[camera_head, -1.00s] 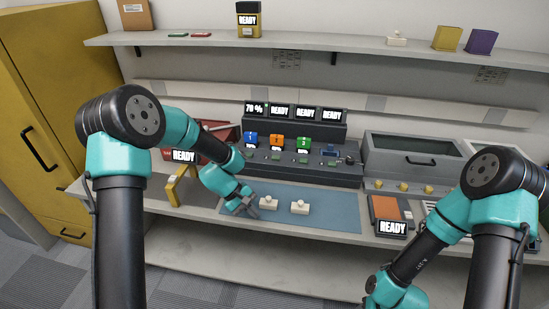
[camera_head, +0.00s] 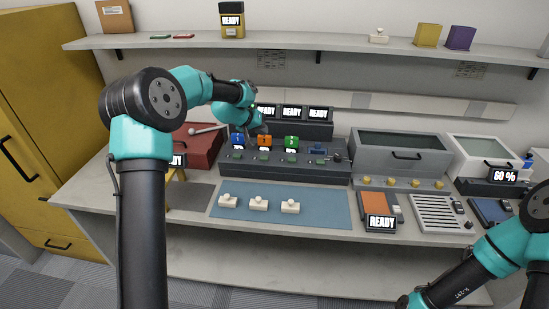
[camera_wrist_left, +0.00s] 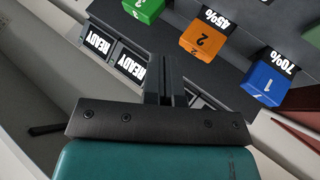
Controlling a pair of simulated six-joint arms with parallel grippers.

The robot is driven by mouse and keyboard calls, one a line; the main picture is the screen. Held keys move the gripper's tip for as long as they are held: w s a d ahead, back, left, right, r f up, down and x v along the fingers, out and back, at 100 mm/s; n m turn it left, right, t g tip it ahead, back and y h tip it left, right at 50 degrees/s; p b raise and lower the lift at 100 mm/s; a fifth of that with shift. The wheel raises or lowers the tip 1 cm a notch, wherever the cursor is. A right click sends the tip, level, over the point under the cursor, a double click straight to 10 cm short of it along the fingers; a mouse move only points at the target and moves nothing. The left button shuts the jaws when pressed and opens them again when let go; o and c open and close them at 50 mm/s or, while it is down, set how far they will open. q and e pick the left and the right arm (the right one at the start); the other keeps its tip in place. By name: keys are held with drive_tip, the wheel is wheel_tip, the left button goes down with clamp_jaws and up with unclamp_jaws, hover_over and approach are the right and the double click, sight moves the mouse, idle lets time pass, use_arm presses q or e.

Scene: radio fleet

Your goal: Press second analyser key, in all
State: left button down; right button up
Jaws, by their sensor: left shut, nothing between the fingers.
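My left gripper (camera_head: 262,129) is shut and empty. It is above the dark console (camera_head: 330,176), just behind the orange block marked 2 (camera_head: 264,142). The blue block 1 (camera_head: 237,140) and green block 3 (camera_head: 291,142) stand either side of it. In the left wrist view, the shut fingers (camera_wrist_left: 165,65) point towards the console, apart from the blue block (camera_wrist_left: 265,83) and orange block (camera_wrist_left: 202,42). Small green keys (camera_head: 264,157) line the console front. READY screens (camera_head: 292,112) stand behind, partly hidden by my left arm. I cannot tell which key is the analyser's second.
Several white knobbed pieces (camera_head: 258,204) sit on the blue mat (camera_head: 325,208). A red case (camera_head: 195,150) is at left. A grey lidded box (camera_head: 400,152) with yellow knobs (camera_head: 391,182) is at right. A shelf (camera_head: 340,47) runs above. My right arm is low at right.

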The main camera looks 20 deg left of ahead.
sight(263, 156)
idle(0.4)
use_arm(q)
drive_tip(key=shift+f, duration=4.4)
drive_tip(key=shift+f, duration=0.1)
drive_tip(key=shift+f, duration=0.3)
drive_tip(key=shift+f, duration=0.45)
drive_tip(key=shift+r, duration=0.9)
drive_tip(key=shift+r, duration=2.5)
